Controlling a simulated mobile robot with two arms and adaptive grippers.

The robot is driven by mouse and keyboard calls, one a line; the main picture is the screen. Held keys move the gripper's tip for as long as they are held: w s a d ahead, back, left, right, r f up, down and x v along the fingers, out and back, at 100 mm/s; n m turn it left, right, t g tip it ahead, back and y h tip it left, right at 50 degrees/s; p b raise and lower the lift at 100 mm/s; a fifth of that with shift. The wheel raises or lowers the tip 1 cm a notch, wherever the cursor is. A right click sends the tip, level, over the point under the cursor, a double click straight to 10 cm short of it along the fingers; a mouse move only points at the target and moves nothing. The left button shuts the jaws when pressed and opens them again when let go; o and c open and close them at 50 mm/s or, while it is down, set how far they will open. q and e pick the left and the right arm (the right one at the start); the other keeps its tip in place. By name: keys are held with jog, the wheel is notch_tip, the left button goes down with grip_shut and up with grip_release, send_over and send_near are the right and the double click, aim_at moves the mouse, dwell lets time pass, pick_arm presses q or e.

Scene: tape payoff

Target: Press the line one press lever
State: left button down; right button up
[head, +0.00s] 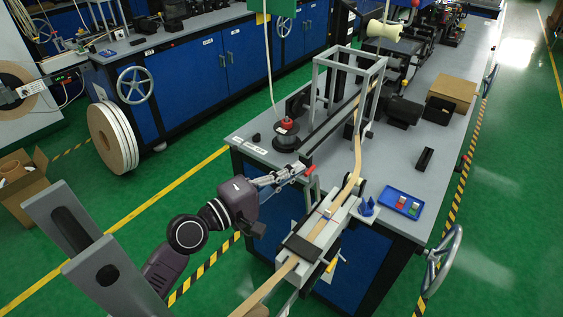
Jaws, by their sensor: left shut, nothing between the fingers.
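My left gripper (300,169) reaches in from the lower left, over the near-left edge of the bench. It is shut and holds nothing. A red handle (311,170), which looks like the press lever, is right at its fingertips. I cannot tell whether they touch. The tape (357,152) runs from the grey frame (316,85) down through a grey block-like press unit (314,235) at the bench's near edge and off toward the bottom. A small yellow-handled part (338,257) sticks out of this unit. My right gripper is not in view.
A red-topped black device (287,131) stands behind my gripper. A blue tray (402,202) with small coloured pieces lies right of the tape. A cardboard box (453,92) and a dark motor (403,112) stand farther back. A handwheel (444,257) juts out at the right.

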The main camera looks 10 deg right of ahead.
aim_at(308, 199)
pick_arm(q)
jog(key=shift+d+f, duration=0.1)
jog(key=s+d+m+p, duration=0.1)
jog(key=p, duration=0.1)
jog(key=s+d+r+m+p, duration=0.1)
jog(key=s+d+p, duration=0.1)
jog(key=p, duration=0.1)
jog(key=shift+r+m+y, duration=0.2)
jog(key=shift+m+y, duration=0.1)
jog(key=shift+m, duration=0.1)
jog(key=shift+s+d+f, duration=0.25)
